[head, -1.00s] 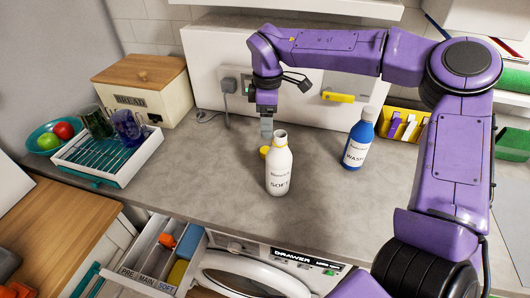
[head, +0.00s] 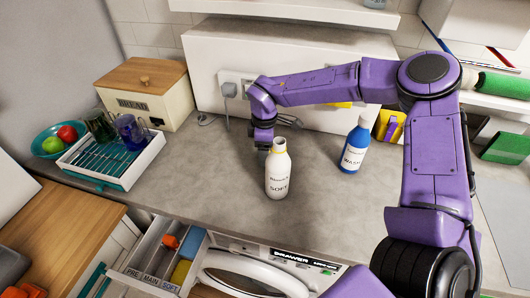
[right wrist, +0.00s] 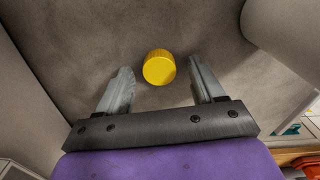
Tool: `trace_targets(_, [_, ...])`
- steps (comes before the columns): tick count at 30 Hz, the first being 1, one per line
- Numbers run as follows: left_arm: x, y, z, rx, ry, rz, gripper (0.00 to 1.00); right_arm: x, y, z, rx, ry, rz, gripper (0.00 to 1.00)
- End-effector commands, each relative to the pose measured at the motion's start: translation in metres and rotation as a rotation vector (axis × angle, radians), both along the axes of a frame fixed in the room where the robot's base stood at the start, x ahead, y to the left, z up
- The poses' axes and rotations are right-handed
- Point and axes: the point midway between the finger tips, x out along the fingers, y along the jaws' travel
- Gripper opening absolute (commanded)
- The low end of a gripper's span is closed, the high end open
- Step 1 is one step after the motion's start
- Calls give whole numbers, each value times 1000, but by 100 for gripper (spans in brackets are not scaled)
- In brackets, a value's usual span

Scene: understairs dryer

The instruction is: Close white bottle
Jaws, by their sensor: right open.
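The white bottle (head: 278,175), labelled SOFT, stands upright on the grey worktop with its mouth uncovered. A pale shape at the upper right of the right wrist view (right wrist: 287,35) appears to be its side. The yellow cap (right wrist: 159,68) lies on the worktop in the right wrist view; in the head view it is hidden. My right gripper (right wrist: 157,85) is open and empty, low over the worktop, with the cap just ahead of and between its fingertips, apart from both. In the head view the right gripper (head: 263,147) is behind the bottle, its fingertips mostly hidden. My left gripper is not in view.
A blue bottle (head: 354,146) labelled WASH stands right of the white one. A dish rack (head: 110,160), a bread box (head: 147,93) and a fruit bowl (head: 57,143) stand at left. The open dispenser drawer (head: 165,255) is in front.

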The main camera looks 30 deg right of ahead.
Motion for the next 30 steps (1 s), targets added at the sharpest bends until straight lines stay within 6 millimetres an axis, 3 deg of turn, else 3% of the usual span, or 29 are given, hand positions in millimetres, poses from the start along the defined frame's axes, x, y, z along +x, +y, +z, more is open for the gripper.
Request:
trace_targets(10, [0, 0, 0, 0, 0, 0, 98, 0, 0, -2, 0, 0, 1, 68])
trace_targets(15, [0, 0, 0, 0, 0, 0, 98, 0, 0, -2, -1, -1, 1, 12])
trace_targets(16, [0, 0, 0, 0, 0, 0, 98, 0, 0, -2, -1, -1, 1, 9])
trace_targets(26, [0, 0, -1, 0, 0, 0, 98, 0, 0, 0, 0, -1, 1, 9])
trace_targets(30, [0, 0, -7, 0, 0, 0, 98, 1, 0, 15, -1, -6, 1, 9])
